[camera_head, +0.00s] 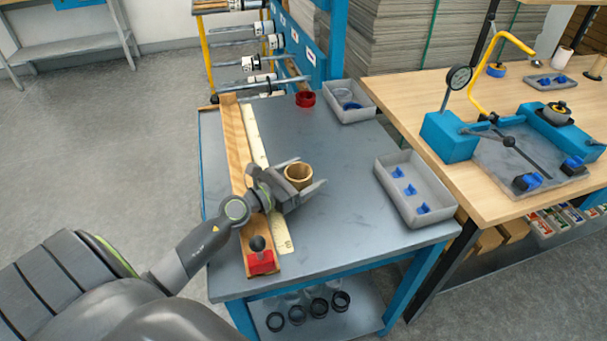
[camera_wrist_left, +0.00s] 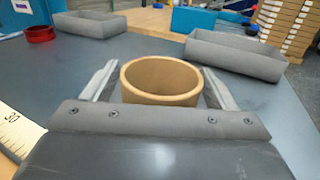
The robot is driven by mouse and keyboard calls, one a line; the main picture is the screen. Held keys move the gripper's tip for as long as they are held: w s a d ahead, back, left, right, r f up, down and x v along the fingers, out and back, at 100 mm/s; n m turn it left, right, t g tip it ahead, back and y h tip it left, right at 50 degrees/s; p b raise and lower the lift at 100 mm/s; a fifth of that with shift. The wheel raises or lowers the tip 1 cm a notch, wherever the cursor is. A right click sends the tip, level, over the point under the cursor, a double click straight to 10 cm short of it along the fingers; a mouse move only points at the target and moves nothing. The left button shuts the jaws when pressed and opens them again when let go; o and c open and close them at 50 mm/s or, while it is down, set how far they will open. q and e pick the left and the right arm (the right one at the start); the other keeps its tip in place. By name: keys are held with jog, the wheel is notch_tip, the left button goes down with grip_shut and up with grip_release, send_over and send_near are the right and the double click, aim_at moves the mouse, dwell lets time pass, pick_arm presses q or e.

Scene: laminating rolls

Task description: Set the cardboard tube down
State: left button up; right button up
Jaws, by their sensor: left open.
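The cardboard tube (camera_head: 298,176) is a short tan ring standing upright on the grey table top (camera_head: 340,225). My left gripper (camera_head: 308,181) is around it, with one finger on each side. In the left wrist view the tube (camera_wrist_left: 161,82) sits between the two fingers (camera_wrist_left: 160,88), and gaps show between it and the fingers. The left gripper is open. The tube's lower part is hidden behind the gripper's body. My right gripper is in neither view.
A wooden board and a ruler strip (camera_head: 256,138) lie left of the tube, with a red block (camera_head: 261,262) at the near end. A grey bin with blue clips (camera_head: 415,187), another grey bin (camera_head: 348,100) and a red ring (camera_head: 305,98) stand to the right and back. The table's front is clear.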

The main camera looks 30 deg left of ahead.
pick_arm(q)
jog(key=shift+r, duration=0.1)
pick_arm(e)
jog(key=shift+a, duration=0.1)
pick_arm(q)
jog(key=shift+s, duration=0.1)
jog(key=b+v, duration=0.1)
jog(key=v, duration=0.2)
jog(key=b+v, duration=0.2)
jog(key=v, duration=0.2)
jog(key=shift+s+a+f, duration=0.1)
jog(key=shift+s+f, duration=0.1)
jog(key=shift+s, duration=0.05)
jog(key=shift+b+v, duration=0.9)
jog(key=shift+v, duration=0.15)
jog(key=shift+s+a+r+b, duration=0.1)
jog(key=shift+s+a+b, duration=0.25)
jog(key=shift+s+b, duration=0.55)
jog(key=shift+s+r+b, duration=0.1)
jog(key=shift+r+b, duration=0.05)
jog(key=shift+b, duration=0.5)
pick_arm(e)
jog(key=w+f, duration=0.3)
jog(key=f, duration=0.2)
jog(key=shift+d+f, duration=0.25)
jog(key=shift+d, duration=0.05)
pick_arm(q)
jog(key=shift+r, duration=0.1)
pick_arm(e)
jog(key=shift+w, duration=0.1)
